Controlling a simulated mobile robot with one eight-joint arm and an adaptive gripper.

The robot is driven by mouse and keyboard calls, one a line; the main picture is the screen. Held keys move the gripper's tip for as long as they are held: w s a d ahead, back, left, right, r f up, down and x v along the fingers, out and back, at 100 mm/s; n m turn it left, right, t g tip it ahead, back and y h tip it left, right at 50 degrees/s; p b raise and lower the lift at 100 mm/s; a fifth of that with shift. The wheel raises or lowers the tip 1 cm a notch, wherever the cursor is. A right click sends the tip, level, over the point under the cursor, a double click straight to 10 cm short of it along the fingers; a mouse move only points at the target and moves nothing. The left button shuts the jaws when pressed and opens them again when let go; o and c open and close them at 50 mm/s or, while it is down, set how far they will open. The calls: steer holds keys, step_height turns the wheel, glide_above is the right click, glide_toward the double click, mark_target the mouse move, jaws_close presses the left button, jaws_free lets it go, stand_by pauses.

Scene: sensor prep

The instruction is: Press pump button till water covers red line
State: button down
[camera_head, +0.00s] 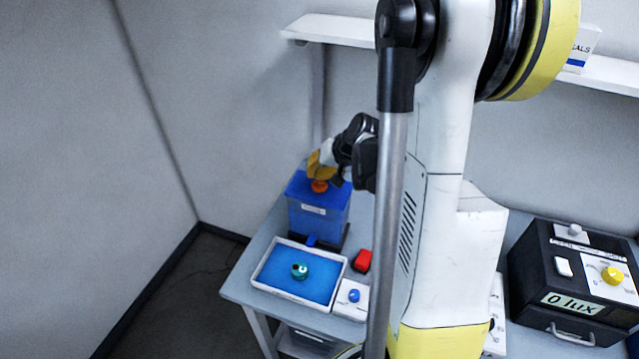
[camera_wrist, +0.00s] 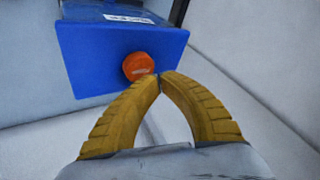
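A blue tank (camera_head: 318,215) with a small white label stands at the back left of the table. A round orange cap or button (camera_head: 319,186) sits on its top; it also shows in the wrist view (camera_wrist: 138,66). My gripper (camera_head: 318,172) is right above the tank top. In the wrist view its yellow fingertips (camera_wrist: 159,77) meet with nothing between them, at the edge of the orange part; whether they touch it I cannot tell. A white tray (camera_head: 257,283) with a blue surface, perhaps water, stands before the tank. No red line is discernible.
A small teal round object (camera_head: 299,270) sits in the tray. A red object (camera_head: 362,260) and a white box with a blue knob (camera_head: 353,296) stand right of it. A black instrument reading "0 lux" (camera_head: 572,303) stands far right. My arm hides the middle.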

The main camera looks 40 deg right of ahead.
mark_target(316, 183)
steer(key=shift+f, duration=0.15)
steer(key=shift+f+b, duration=0.3)
steer(key=shift+b, duration=0.2)
steer(key=shift+f+b, duration=0.7)
stand_by(0.7)
steer(key=shift+r, duration=0.1)
steer(key=shift+r+p, duration=0.8)
steer(key=shift+r, duration=0.25)
steer(key=shift+r+p, duration=1.8)
steer(key=shift+r, duration=0.75)
steer(key=shift+s+f, duration=0.1)
steer(key=shift+f, duration=0.05)
